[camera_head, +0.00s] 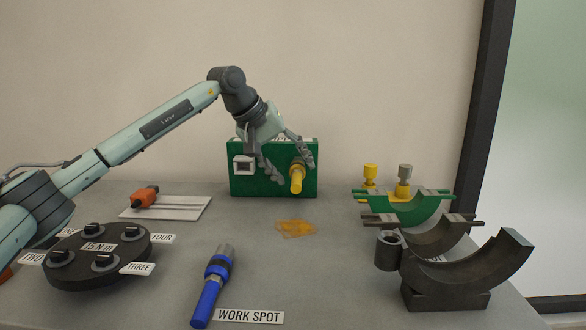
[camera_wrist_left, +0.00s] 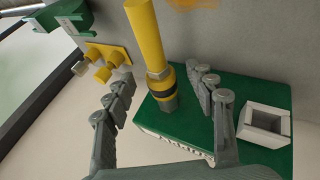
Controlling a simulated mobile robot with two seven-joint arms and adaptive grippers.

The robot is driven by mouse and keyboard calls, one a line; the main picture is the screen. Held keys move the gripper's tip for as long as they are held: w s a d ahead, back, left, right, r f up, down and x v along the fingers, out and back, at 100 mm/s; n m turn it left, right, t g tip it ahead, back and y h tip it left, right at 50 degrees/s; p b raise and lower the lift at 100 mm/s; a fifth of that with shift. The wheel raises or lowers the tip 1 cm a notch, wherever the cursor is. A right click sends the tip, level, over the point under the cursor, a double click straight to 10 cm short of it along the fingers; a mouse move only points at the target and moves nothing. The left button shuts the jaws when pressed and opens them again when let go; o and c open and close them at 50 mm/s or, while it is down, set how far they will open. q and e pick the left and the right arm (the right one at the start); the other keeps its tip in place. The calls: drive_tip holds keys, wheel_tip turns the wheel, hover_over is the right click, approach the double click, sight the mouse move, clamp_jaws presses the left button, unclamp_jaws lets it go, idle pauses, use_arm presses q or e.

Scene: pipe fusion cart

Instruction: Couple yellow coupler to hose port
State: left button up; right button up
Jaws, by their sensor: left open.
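The yellow coupler (camera_head: 296,178) sticks out from the front of the green box (camera_head: 240,185), at its right side. In the left wrist view the coupler (camera_wrist_left: 148,40) is a long yellow tube with a dark ring and yellow collar, its end at a grey metal fitting (camera_wrist_left: 169,103) on the box. The end appears to meet this fitting, which looks like the hose port. My left gripper (camera_head: 289,165) is open, with one finger on each side of the coupler; whether they touch it cannot be told. My right gripper is not in view.
A white square socket (camera_head: 244,165) is on the box's left. A blue coupler (camera_head: 207,295) lies by the WORK SPOT label (camera_head: 249,316). An orange patch (camera_head: 296,228) lies before the box. Curved cradles (camera_head: 465,275) stand right, a dark round holder (camera_head: 97,262) left.

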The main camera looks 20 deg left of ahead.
use_arm(q)
drive_tip(key=v, duration=1.1)
drive_tip(key=shift+r, duration=0.2)
drive_tip(key=shift+s, duration=0.1)
